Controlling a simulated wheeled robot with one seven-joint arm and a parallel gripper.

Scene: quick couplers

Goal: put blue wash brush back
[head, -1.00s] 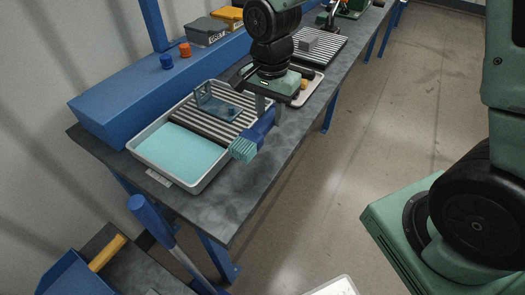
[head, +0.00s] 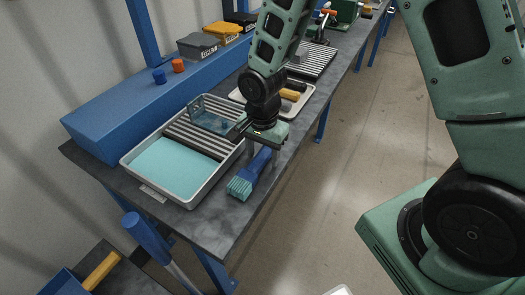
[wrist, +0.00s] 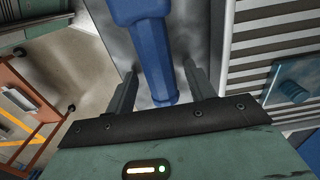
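The blue wash brush (head: 258,165), with light teal bristles, lies on the dark bench top just right of the wash tray. Its bristle end points toward the near side. My gripper (head: 261,155) is above its handle end, pointing down. In the wrist view, the blue handle (wrist: 158,55) runs between my two fingers, with a gap visible on each side, so my gripper (wrist: 160,72) is open around it. The wash tray (head: 212,182) holds teal liquid and a ribbed rack. A translucent blue holder (head: 207,122) stands on the rack, partly behind my gripper.
A second pale tray (head: 296,107) with a yellow-handled item lies behind my gripper. A long blue box ledge (head: 115,112) with blue and orange caps runs along the wall. Grey and yellow bins (head: 196,45) stand on it. The bench front right of the brush is clear.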

